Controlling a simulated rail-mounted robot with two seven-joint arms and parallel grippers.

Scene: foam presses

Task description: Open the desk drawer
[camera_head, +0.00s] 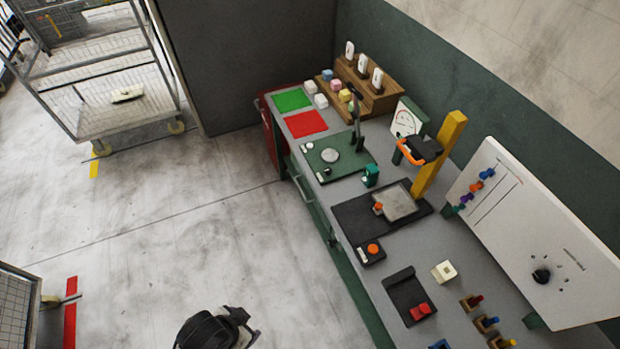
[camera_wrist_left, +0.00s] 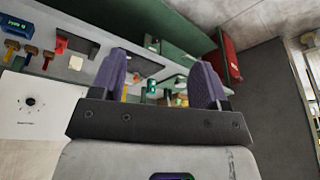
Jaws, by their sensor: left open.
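The desk (camera_head: 345,205) has a grey top and a green front that runs diagonally through the head view. A pale bar handle (camera_head: 303,186) shows on the green front near its far end. I cannot clearly make out the drawer's outline, but no part of the front visibly sticks out. My left gripper (camera_wrist_left: 161,74) shows in the left wrist view with its two purple-grey fingers wide apart and nothing between them. The desk lies beyond the fingers there. A dark arm part of mine (camera_head: 212,331) shows at the bottom of the head view, apart from the desk. My right gripper is not seen.
The desktop carries a green mat, a red mat (camera_head: 305,123), a press with a yellow post (camera_head: 438,160), and small coloured parts. A whiteboard (camera_head: 535,235) stands on the right. A red cabinet (camera_head: 268,135) is at the far end. A wire cart (camera_head: 95,60) stands far left.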

